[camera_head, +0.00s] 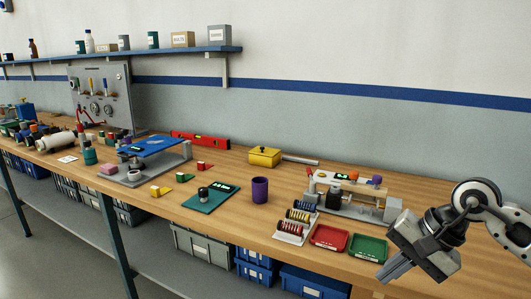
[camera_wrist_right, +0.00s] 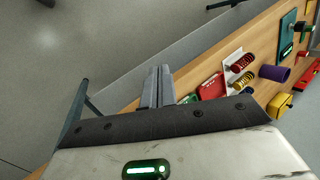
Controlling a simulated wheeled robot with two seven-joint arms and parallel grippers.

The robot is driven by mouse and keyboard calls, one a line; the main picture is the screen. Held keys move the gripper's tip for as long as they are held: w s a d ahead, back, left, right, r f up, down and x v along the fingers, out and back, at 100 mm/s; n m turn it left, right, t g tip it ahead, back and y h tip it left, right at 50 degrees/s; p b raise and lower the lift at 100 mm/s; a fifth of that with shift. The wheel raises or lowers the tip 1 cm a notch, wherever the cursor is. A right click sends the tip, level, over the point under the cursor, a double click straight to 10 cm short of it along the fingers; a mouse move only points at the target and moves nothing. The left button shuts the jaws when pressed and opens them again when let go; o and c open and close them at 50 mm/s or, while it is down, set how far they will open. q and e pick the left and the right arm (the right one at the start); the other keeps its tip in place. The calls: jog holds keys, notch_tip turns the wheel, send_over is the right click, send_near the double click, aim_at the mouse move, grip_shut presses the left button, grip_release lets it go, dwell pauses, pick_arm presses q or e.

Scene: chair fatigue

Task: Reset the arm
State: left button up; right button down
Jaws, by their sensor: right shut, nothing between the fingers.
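My right gripper (camera_head: 396,268) is at the right of the head view, in front of the bench's front edge and close to the green tray (camera_head: 368,248). Its fingers point down and to the left. In the right wrist view the gripper's two fingers (camera_wrist_right: 158,86) lie together, shut with nothing between them. My right arm (camera_head: 478,205) comes in from the right edge. My left gripper is in neither view.
The wooden bench (camera_head: 235,215) holds a red tray (camera_head: 329,238), a spring rack (camera_head: 296,222), a purple cup (camera_head: 260,189), a test rig (camera_head: 350,195) and a yellow box (camera_head: 265,156). Blue bins (camera_head: 315,283) stand below. Open floor shows in front in the wrist view.

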jog(key=s+a+m+t+y, duration=0.2)
jog(key=a+m+y, duration=0.4)
jog(key=a+m, duration=0.25)
jog(key=s+a+m+t+y, duration=0.1)
jog(key=s+a+m+y, duration=0.2)
jog(key=a+m+y, duration=0.5)
jog(key=d+f+m+t+h, duration=0.2)
jog(key=f+m+t+h, duration=0.35)
jog(key=m, duration=0.95)
jog(key=d+f+m+t+h, duration=0.35)
jog(key=m+t+h, duration=0.25)
jog(key=m, duration=0.9)
jog(key=s+f+m+g+h, duration=0.2)
jog(key=s+f+m+g, duration=0.1)
jog(key=s+f+m, duration=0.3)
jog(key=s+d+f+m+g+h, duration=0.1)
jog(key=s+f+m+g+h, duration=0.2)
jog(key=f+m, duration=0.6)
jog(key=s+f, duration=0.1)
jog(key=s, duration=0.1)
jog(key=shift+s+d+g, duration=0.2)
jog(key=shift+s+g, duration=0.15)
